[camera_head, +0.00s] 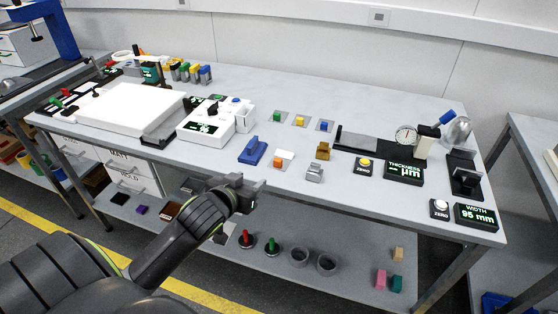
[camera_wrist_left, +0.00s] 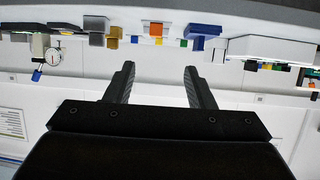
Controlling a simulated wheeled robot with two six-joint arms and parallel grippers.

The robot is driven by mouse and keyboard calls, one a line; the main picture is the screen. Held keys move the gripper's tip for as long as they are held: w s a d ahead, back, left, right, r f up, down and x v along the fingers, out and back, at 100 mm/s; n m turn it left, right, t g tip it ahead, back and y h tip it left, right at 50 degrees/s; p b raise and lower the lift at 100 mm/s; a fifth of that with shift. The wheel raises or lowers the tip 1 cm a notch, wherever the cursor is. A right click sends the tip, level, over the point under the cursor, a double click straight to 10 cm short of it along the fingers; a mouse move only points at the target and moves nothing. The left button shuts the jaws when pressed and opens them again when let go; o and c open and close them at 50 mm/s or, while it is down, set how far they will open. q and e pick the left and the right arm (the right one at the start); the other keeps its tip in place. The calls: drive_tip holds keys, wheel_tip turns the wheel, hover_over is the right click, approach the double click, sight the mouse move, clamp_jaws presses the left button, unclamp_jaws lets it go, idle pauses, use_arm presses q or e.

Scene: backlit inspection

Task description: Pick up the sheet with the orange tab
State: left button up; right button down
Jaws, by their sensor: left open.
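A small white piece, apparently the sheet (camera_head: 286,154), lies on the bench near its front edge, with an orange tab (camera_head: 277,163) at its front. The orange tab also shows in the left wrist view (camera_wrist_left: 155,29), near the top middle. My left gripper (camera_head: 257,189) is in front of the bench's front edge, apart from the sheet and nearer to me. In the left wrist view its two fingers (camera_wrist_left: 159,70) are spread with nothing between them. The right gripper is not in view.
A blue block (camera_head: 252,151) stands left of the sheet; a grey block (camera_head: 314,172) and a brass block (camera_head: 323,150) stand to its right. A white device with a display (camera_head: 206,123) and a light panel (camera_head: 130,106) are further left. A gauge stand (camera_head: 424,145) is at right.

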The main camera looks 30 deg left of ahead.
use_arm(q)
approach(277, 162)
drive_tip(key=x, duration=0.4)
drive_tip(key=shift+w+a+r, duration=0.1)
drive_tip(key=shift+a, duration=0.2)
drive_tip(key=shift+d+p+x, duration=0.2)
drive_tip(key=shift+p+x, duration=0.3)
drive_tip(key=shift+x, duration=2.25)
drive_tip(key=c, duration=1.1)
